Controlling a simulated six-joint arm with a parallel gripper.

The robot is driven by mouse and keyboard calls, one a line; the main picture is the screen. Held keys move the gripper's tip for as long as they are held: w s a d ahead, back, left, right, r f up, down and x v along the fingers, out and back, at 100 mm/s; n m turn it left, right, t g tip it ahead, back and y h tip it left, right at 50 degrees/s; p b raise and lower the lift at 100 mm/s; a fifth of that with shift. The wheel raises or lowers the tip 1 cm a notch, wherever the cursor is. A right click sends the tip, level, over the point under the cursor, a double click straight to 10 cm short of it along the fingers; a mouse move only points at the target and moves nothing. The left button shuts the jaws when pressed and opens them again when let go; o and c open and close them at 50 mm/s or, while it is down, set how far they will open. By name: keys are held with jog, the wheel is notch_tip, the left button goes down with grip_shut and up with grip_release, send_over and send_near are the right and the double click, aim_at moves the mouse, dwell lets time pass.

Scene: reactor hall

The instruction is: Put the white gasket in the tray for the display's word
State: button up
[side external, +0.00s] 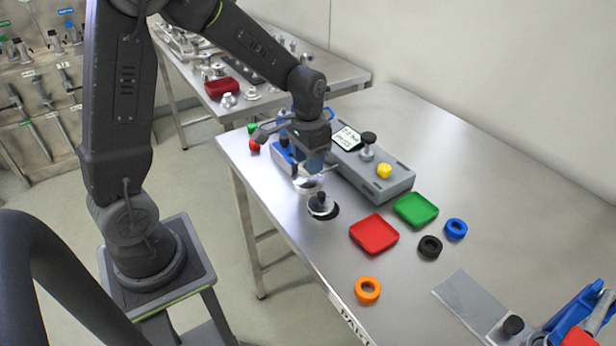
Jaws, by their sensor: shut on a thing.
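My gripper (309,178) points down over the left part of the steel table, shut on a pale round piece that looks like the white gasket (308,185). The jaws hide part of it. It is just above a round metal fitting with a dark base (322,207); I cannot tell whether they touch. A red tray (374,235) and a green tray (415,210) lie to the right, both empty. The display (346,138) is on a grey box (378,177); its small, tilted lettering is not legible to me.
An orange ring (368,290), a black ring (430,246) and a blue ring (456,229) lie around the trays. A yellow knob (384,171) and a black-topped knob (368,143) stand up from the grey box. A blue thing (282,154) is behind my gripper.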

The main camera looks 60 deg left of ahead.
jog(key=shift+r, duration=1.75)
jog(key=shift+w, duration=0.1)
jog(key=w+d+r, duration=0.4)
jog(key=w+d, duration=0.4)
jog(key=w, duration=0.3)
send_over(415, 211)
notch_tip(415, 211, down, 7)
jog(key=shift+w+r, duration=0.1)
jog(key=shift+f, duration=1.95)
jog(key=shift+f, duration=0.1)
